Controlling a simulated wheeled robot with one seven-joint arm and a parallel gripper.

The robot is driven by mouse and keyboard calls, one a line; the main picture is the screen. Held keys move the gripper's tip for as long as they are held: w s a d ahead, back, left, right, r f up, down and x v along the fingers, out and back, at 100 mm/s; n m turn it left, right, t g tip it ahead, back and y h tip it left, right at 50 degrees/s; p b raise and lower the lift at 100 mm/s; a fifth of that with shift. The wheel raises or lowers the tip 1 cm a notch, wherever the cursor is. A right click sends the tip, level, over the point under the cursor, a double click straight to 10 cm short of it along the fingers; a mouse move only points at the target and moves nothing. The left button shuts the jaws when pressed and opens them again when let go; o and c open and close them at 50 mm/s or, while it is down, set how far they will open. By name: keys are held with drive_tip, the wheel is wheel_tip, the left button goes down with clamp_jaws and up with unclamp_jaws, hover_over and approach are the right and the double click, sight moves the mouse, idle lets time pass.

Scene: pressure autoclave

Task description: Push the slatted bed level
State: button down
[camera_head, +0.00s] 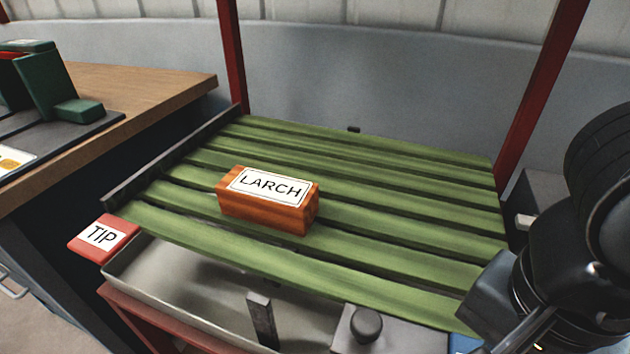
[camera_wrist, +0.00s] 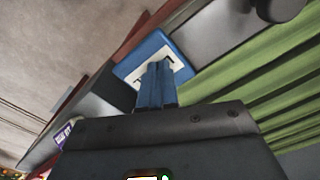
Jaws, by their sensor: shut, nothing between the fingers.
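The slatted bed (camera_head: 330,236) has several green slats and sits over a grey trough (camera_head: 190,300) in the head view. It appears tilted, but I cannot tell by how much. An orange wooden block labelled LARCH (camera_head: 262,213) lies on the slats. A red tab labelled TIP (camera_head: 103,238) is at the bed's left front corner. A blue tab (camera_head: 464,344) shows at the right front corner, and in the wrist view (camera_wrist: 150,44) it has a white label. My gripper (camera_wrist: 158,66) is shut and empty, its blue fingers over that label, hiding its lettering. I cannot tell whether they touch.
A dark stop rail (camera_head: 172,160) runs along the bed's left edge. Red posts (camera_head: 232,58) rise behind the bed. A black knob (camera_head: 366,322) stands at the front. A wooden bench (camera_head: 150,92) with a green device (camera_head: 48,88) is at left.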

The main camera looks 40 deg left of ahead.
wheel_tip(320, 180, up, 10)
drive_tip(key=p, duration=0.5)
idle(0.6)
drive_tip(key=shift+f, duration=0.1)
